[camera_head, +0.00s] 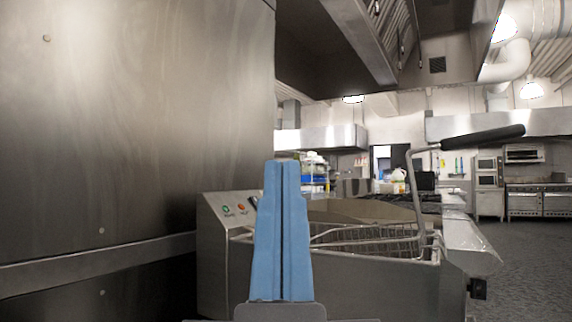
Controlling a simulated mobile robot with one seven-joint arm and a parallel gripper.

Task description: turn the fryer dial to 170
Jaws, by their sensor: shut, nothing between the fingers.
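My gripper (282,166) stands upright in the lower middle, its two blue fingers shut together with nothing between them. The steel fryer (340,284) is behind it. The fryer's slanted control panel (227,209) shows just left of the fingers, with a green light (225,209) and an orange-red light (241,206). A dark part (253,201) at the panel's right edge is partly covered by my fingers; I cannot tell whether it is the dial. No dial number can be read. I cannot tell whether the fingers touch the panel.
A wire fry basket (372,236) sits in the fryer, its black handle (483,137) rising to the right. A tall steel wall (135,130) fills the left side. A steel hood (345,40) hangs above. Open floor (535,255) lies at the right, with ovens (540,200) far back.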

